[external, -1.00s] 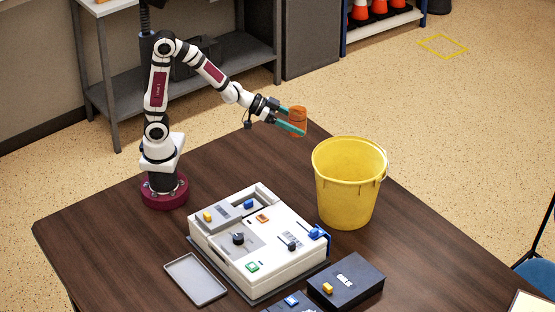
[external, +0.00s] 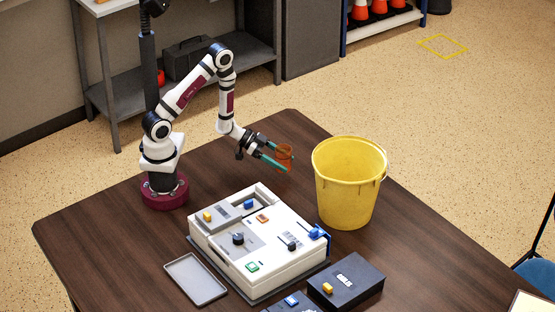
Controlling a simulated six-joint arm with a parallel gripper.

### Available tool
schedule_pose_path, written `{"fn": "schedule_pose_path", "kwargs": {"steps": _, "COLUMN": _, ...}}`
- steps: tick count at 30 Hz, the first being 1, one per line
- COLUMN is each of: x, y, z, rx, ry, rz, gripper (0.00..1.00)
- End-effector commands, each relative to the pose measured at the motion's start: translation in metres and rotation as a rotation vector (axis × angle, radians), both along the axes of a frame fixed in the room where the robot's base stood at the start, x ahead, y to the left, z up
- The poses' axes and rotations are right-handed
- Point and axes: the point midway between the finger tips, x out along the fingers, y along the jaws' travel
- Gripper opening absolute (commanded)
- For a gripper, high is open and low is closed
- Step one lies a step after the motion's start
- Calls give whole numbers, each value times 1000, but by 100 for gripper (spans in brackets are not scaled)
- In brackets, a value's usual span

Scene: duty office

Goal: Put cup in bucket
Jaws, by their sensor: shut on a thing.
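The orange-brown cup (external: 285,151) is held between the teal fingers of my gripper (external: 278,157). My gripper is shut on it, and the cup is in the air to the left of the bucket, apart from it. The yellow bucket (external: 349,195) stands upright on the dark table, right of my gripper. Its open top faces up, and the part of its inside that shows looks empty. The fingers partly hide the lower part of the cup.
A white panel box (external: 260,240) with knobs and buttons sits on the brown table (external: 110,245) in front of my gripper. A grey tray (external: 195,279) and a dark box (external: 346,280) lie near it. The table between my base and the bucket is clear.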

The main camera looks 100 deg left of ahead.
Motion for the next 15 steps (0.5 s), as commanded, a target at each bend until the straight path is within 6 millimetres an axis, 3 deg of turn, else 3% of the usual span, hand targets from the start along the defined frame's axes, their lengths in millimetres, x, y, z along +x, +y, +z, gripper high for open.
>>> {"fn": "schedule_pose_path", "kwargs": {"steps": 6, "x": 0, "y": 0, "z": -43, "rx": -1, "ry": 2, "rz": 1, "gripper": 16}}
{"fn": "schedule_pose_path", "kwargs": {"steps": 15, "x": 0, "y": 0, "z": -47, "rx": 0, "ry": 0, "rz": 1, "gripper": 16}}
